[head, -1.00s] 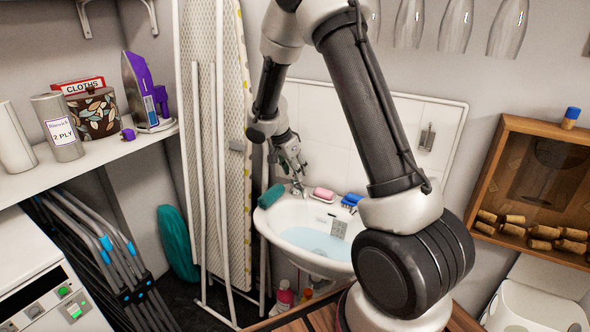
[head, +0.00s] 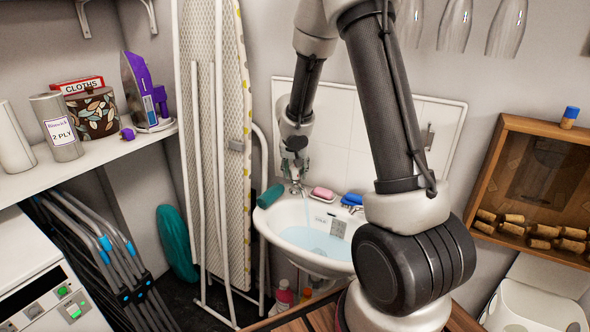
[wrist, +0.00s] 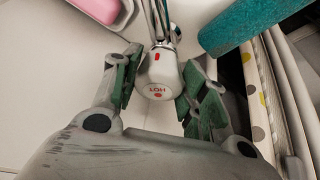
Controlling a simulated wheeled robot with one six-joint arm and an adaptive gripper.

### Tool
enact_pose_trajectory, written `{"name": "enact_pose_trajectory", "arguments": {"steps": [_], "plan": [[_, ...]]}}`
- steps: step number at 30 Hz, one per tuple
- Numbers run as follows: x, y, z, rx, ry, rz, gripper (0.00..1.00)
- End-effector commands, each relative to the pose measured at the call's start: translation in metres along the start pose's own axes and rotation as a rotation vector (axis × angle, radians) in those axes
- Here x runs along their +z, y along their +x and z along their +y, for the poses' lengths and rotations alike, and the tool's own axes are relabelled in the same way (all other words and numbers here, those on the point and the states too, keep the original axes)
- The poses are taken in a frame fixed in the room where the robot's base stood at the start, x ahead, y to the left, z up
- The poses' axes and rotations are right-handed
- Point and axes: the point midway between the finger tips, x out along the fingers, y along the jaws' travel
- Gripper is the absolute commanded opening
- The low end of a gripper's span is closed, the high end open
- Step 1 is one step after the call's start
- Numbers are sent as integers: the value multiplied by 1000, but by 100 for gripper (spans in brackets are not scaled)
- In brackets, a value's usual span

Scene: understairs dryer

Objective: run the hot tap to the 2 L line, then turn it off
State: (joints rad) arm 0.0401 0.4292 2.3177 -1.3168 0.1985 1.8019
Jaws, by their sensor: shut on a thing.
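The hot tap (wrist: 160,76) has a chrome head with a red mark and the word HOT on its cap. My gripper (wrist: 155,92) has a green-padded finger on each side of the head and is shut on it. In the head view my gripper (head: 296,178) is at the back of the white basin (head: 268,228). A thin pale stream of water (head: 306,207) falls from the tap. Pale blue water (head: 312,241) stands in the basin. A small marked plate (head: 338,228) is on the basin's inner wall; its lines are too small to read.
A pink soap (head: 323,193), a blue brush (head: 352,199) and a teal roll (head: 270,196) lie on the basin's rim. An ironing board (head: 215,130) stands close on the left. Bottles (head: 284,297) stand below the basin.

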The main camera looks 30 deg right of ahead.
Motion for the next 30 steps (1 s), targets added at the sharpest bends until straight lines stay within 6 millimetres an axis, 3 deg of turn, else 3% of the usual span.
{"name": "enact_pose_trajectory", "arguments": {"steps": [19, 20, 22, 23, 30], "plan": [[0, 0, 2, -16, -44, 0, 19], [0, 0, 2, -16, -44, 0, 49], [0, 0, 2, -16, -44, 0, 61], [0, 0, 2, -17, -44, 0, 65], [0, 0, 1, -18, -45, 0, 65]]}}
